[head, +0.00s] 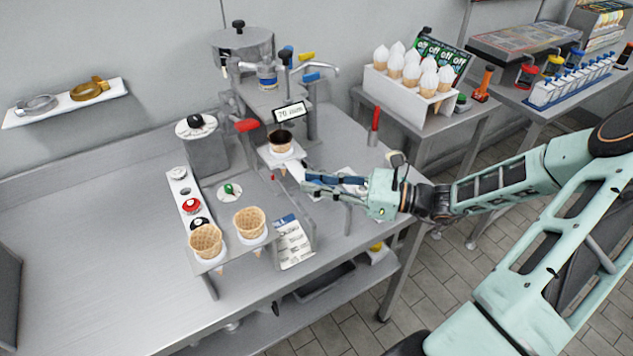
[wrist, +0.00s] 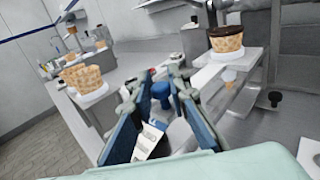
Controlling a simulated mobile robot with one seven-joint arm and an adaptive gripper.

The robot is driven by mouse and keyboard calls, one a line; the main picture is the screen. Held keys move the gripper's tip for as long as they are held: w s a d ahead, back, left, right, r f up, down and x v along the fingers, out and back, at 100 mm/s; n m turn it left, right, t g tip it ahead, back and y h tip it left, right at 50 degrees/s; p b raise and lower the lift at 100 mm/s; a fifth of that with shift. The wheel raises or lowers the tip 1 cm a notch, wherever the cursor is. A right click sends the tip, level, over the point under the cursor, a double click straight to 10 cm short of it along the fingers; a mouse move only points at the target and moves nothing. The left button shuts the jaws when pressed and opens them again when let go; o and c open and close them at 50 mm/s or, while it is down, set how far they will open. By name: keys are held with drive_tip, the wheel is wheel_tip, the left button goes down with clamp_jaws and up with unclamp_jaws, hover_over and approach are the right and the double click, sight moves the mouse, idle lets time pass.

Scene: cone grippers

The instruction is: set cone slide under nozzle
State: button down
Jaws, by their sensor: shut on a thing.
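The cone slide (head: 294,166) is a pale plate at the front of the grey dispensing machine (head: 262,98). A waffle cone with a dark top (head: 281,143) stands upright in it, below a small display sign. The nozzle itself is hidden behind the sign, so I cannot tell whether the cone is exactly under it. My gripper (head: 306,181) is at the slide's near end, shut on it; the contact itself is partly hidden by the fingers. In the wrist view, the slide (wrist: 207,75) and the dark-topped cone (wrist: 226,40) are right of my gripper's fingers (wrist: 172,76).
Two empty waffle cones (head: 206,240) (head: 249,222) stand in a holder at the table's front. A printed card (head: 293,243) leans beside it. A red-handled tool (head: 374,126) stands behind my gripper. Several white-topped cones (head: 411,69) fill a back-right rack. The table's left side is clear.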

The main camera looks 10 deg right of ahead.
drive_tip(key=shift+w+a+r, duration=0.1)
drive_tip(key=shift+w+a, duration=0.2)
drive_tip(key=shift+w, duration=0.65)
drive_tip(key=shift+w+a, duration=0.25)
drive_tip(key=shift+w, duration=0.65)
drive_tip(key=c, duration=1.8)
unclamp_jaws()
drive_tip(key=shift+w, duration=0.1)
drive_tip(key=shift+c, duration=0.2)
drive_tip(key=v, duration=1.2)
drive_tip(key=shift+a, duration=0.15)
